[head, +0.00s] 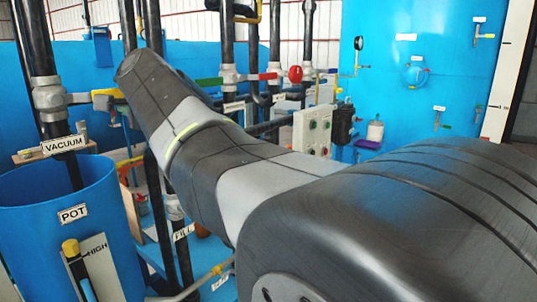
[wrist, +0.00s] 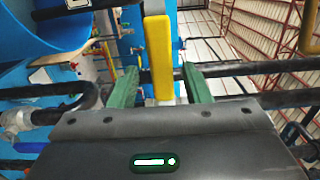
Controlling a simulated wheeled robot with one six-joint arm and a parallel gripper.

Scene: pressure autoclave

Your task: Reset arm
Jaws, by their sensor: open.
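My gripper (wrist: 160,84) shows in the wrist view with its two green fingers spread apart and open. A yellow bar-shaped handle (wrist: 158,55) appears in the gap between the fingers, with visible room on both sides. I cannot tell its depth from the fingertips. In the head view my arm stretches from the lower right to the upper left, and the gripper itself is hidden there. A yellow valve handle (head: 108,93) shows just left of the arm; I cannot tell whether it is the same handle.
A blue pot (head: 40,215) and a black vacuum pipe (head: 36,40) stand at the left. A green handle (head: 209,82), a red knob (head: 295,74) and a button panel (head: 313,130) lie behind my arm. A large blue tank (head: 420,75) stands at the right. Dark pipes (wrist: 235,68) cross near the fingers.

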